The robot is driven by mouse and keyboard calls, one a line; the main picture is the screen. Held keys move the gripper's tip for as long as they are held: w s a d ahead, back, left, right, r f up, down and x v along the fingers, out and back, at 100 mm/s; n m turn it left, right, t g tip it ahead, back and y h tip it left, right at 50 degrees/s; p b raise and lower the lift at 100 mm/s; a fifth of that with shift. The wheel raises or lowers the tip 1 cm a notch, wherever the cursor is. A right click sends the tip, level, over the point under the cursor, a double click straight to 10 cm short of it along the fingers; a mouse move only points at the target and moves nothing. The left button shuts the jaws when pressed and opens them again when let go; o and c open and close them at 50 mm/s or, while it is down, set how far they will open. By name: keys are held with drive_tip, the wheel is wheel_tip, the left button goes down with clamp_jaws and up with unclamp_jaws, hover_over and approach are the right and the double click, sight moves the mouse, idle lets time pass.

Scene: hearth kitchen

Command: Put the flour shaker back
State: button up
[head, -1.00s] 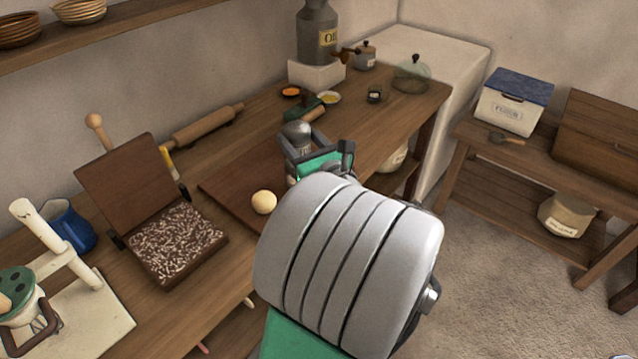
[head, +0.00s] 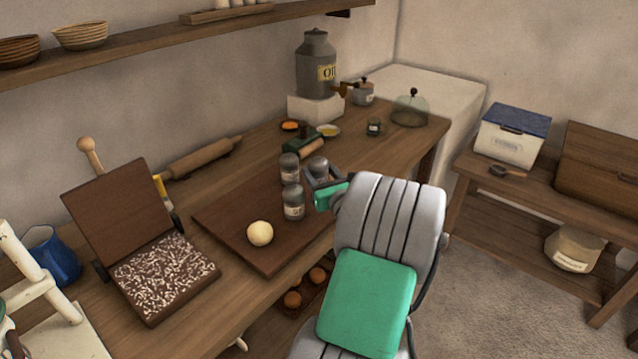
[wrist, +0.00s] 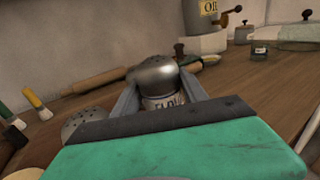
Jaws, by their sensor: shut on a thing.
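My gripper (head: 322,180) is shut on the flour shaker (head: 318,166), a grey shaker with a domed metal top. In the wrist view the shaker (wrist: 155,76) sits upright between the fingers, its label partly readable as flour. Its lower part is hidden by my gripper, so I cannot tell whether it touches the board. Two similar shakers stand to its left on the dark board (head: 228,218): one farther back (head: 289,168) and one nearer, with a label (head: 293,203). A perforated shaker top (wrist: 84,121) shows at the lower left of the wrist view.
A dough ball (head: 260,233) lies on the board. An oil can (head: 317,65) stands on a white block (head: 314,107). A rolling pin (head: 203,157) lies by the wall. A flour box (head: 512,133) stands on the right bench.

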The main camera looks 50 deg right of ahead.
sight(319, 181)
wheel_tip(319, 181, down, 3)
drive_tip(key=shift+f, duration=0.1)
drive_tip(key=shift+r, duration=0.2)
drive_tip(key=shift+f, duration=0.1)
drive_tip(key=o, duration=1.5)
drive_tip(key=shift+f, duration=0.1)
drive_tip(key=shift+c, duration=0.2)
drive_tip(key=shift+s+r, duration=0.15)
drive_tip(key=shift+r, duration=0.05)
drive_tip(key=v, duration=1.2)
drive_tip(key=shift+b, duration=0.35)
